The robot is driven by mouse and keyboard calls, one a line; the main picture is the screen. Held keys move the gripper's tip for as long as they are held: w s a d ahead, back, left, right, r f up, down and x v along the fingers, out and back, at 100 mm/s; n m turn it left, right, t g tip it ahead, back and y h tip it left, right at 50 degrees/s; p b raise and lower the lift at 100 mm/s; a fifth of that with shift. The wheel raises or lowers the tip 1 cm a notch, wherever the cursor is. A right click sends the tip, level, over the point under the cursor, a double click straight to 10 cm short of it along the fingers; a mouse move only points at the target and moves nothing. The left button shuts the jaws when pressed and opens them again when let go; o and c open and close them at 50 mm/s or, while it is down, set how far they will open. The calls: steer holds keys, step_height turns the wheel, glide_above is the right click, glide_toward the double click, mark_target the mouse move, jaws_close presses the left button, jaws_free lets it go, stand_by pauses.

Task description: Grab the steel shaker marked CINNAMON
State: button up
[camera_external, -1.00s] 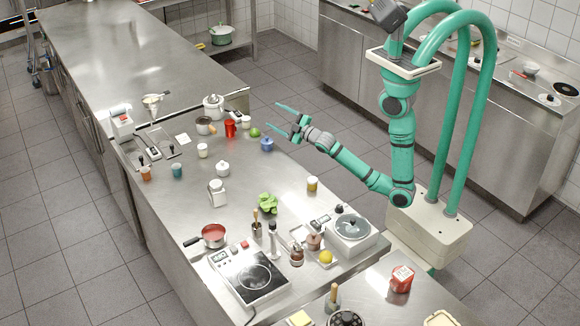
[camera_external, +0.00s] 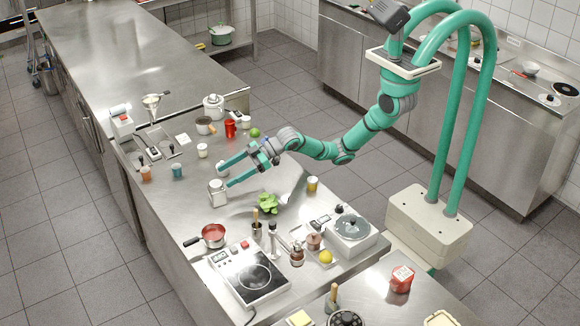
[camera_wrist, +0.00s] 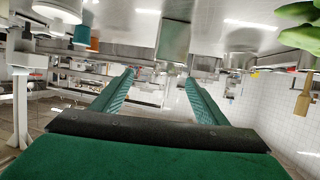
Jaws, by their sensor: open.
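A small boxy steel shaker (camera_external: 217,194) with a pale top stands upright on the steel counter (camera_external: 185,240). Any lettering on it is too small to read. In the wrist view, which looks upside down, a grey block that appears to be this shaker (camera_wrist: 173,42) hangs from the top, ahead of and between my fingers. My gripper (camera_external: 226,176) is open and empty, its two green fingers reaching left, close to the shaker in the picture. It also shows in the wrist view (camera_wrist: 159,76). I cannot tell whether a finger touches the shaker.
A white pot (camera_external: 222,166) is partly hidden behind a finger. Green leaves (camera_external: 267,203) lie right of the shaker. A teal cup (camera_external: 177,171) and white cup (camera_external: 202,150) stand behind left. Counter left of the shaker is clear.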

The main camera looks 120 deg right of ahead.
mark_target(220, 192)
steer(key=shift+a+f, duration=0.4)
steer(key=shift+f, duration=0.2)
steer(key=shift+w+a+f+g+y, duration=0.1)
steer(key=shift+w+f+g+y, duration=0.1)
steer(key=shift+f+g+y, duration=0.1)
steer(key=shift+x, duration=5.1)
steer(key=shift+r, duration=0.1)
steer(key=c, duration=1.2)
